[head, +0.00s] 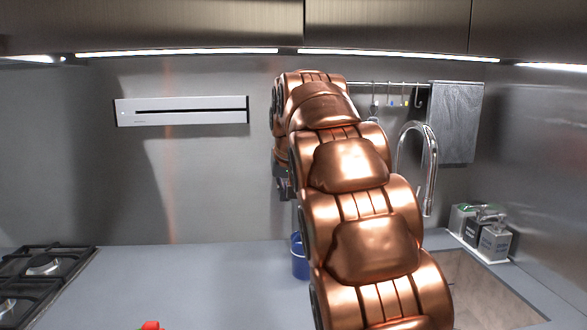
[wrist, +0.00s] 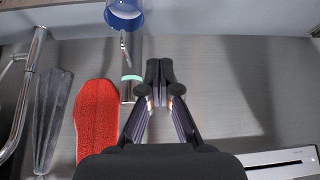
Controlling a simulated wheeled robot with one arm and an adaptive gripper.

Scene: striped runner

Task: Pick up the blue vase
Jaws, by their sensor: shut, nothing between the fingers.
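The blue vase (head: 299,257) stands on the grey counter in the head view, just left of my arm, which hides part of its right side. The wrist view, which looks upside down, shows the vase (wrist: 125,14) at the top edge, cut off by the frame. My gripper (wrist: 160,68) is shut and empty, its fingertips together. In that view the vase lies beyond the fingertips and a little left, apart from them. In the head view my gripper (head: 284,190) is a dark shape mostly hidden by my copper arm, above the vase.
A slim metal cylinder (wrist: 129,88) and a long red thing (wrist: 97,115) show left of the fingers. A faucet (head: 431,165), a sink and a box group (head: 482,235) are at the right. A hob (head: 42,268) is at the left. Counter left of the vase (head: 200,275) is clear.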

